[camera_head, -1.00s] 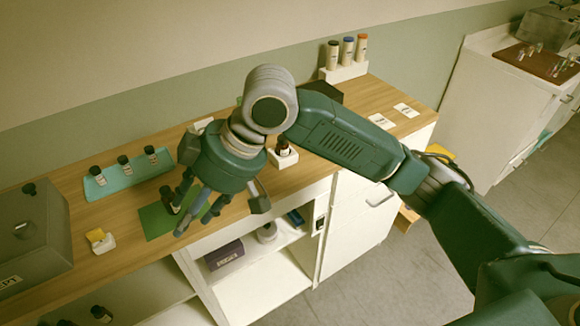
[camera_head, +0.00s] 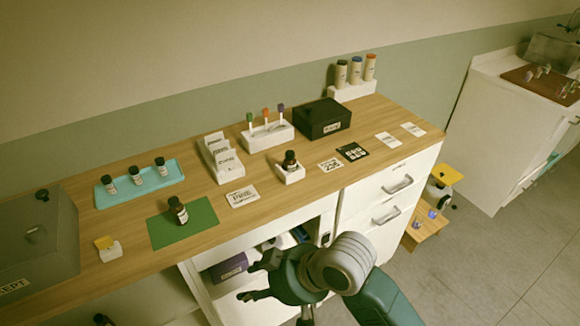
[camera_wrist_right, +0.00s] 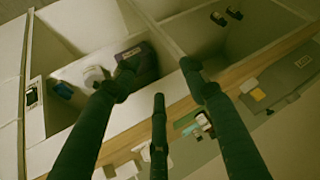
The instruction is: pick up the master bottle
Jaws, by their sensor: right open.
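Several dark bottles with black caps are in the head view, and I cannot tell from their labels which is the master bottle. One bottle (camera_head: 290,160) stands in a small white holder (camera_head: 291,177) mid-counter. Another bottle (camera_head: 178,211) stands upright on a green mat (camera_head: 199,231). Three more bottles (camera_head: 135,175) stand on a teal tray (camera_head: 117,199). My right gripper (camera_head: 262,280) is open and empty in front of the counter, below its top and apart from every bottle. Its spread fingers also show in the right wrist view (camera_wrist_right: 160,75). My left gripper is not in view.
A black box (camera_head: 324,118), a white rack with coloured sticks (camera_head: 268,137) and a white card holder (camera_head: 222,160) stand behind the bottles. A grey case (camera_head: 35,240) fills the left end. The counter's front edge and open shelves lie beside my right gripper.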

